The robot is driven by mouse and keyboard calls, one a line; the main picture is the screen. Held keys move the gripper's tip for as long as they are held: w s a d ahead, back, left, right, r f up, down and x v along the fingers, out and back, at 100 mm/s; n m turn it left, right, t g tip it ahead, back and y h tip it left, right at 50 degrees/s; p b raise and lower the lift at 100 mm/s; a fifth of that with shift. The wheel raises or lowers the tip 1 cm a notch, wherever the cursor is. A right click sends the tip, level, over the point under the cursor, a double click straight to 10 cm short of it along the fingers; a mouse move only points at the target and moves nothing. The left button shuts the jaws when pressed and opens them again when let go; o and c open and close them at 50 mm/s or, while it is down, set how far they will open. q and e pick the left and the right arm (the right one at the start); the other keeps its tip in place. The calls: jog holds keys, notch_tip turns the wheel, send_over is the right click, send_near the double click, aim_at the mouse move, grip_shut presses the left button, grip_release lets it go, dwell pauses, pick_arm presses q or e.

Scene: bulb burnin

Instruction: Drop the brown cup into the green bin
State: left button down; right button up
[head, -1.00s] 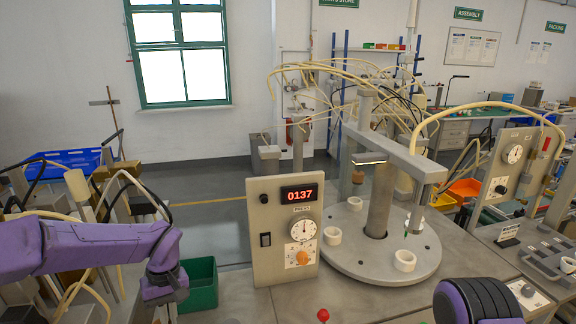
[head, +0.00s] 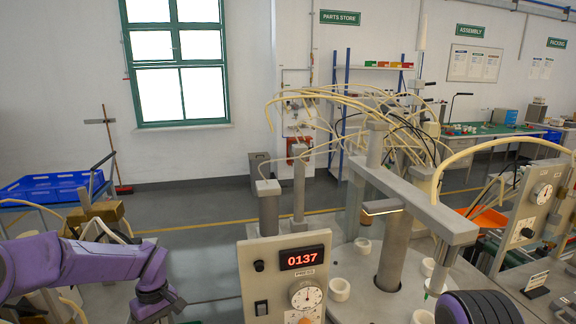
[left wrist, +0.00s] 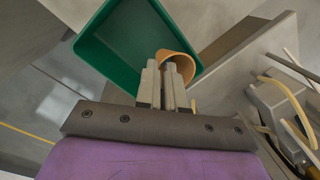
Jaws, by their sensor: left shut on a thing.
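The brown cup (left wrist: 184,62) shows in the left wrist view at the tips of my left gripper (left wrist: 163,72), which is shut on it. The fingers hide part of the cup. The open green bin (left wrist: 90,55) lies beyond the cup, at the top of that view. The cup overlaps the lower right part of the bin in the picture; its height above the bin cannot be told. In the head view my left wrist is at the bottom edge, and the fingertips, cup and bin are out of frame. My right arm shows at lower right, its gripper out of view.
A grey control panel (head: 262,290) reading 0137 stands to the right of my left wrist. Beyond it is a round turntable (head: 372,300) with white rings and a column. A blue crate (head: 50,187) is at far left.

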pick_arm(q)
jog(key=shift+w+f, duration=1.2)
jog(key=shift+w, duration=0.05)
jog(key=c, duration=1.4)
grip_release()
jog(key=shift+s+r, duration=0.15)
jog(key=shift+s, duration=0.05)
jog(key=shift+o, duration=1.2)
jog(key=shift+s+r, duration=0.15)
jog(key=shift+s, duration=0.15)
notch_tip(320, 180, up, 10)
jog(key=w+b, duration=0.1)
jog(key=b, duration=0.2)
jog(key=shift+w+r, duration=0.25)
jog(key=shift+w, duration=0.1)
pick_arm(e)
jog(key=f, duration=0.1)
jog(key=w+f, duration=0.1)
jog(key=f, duration=0.1)
jog(key=shift+f, duration=0.3)
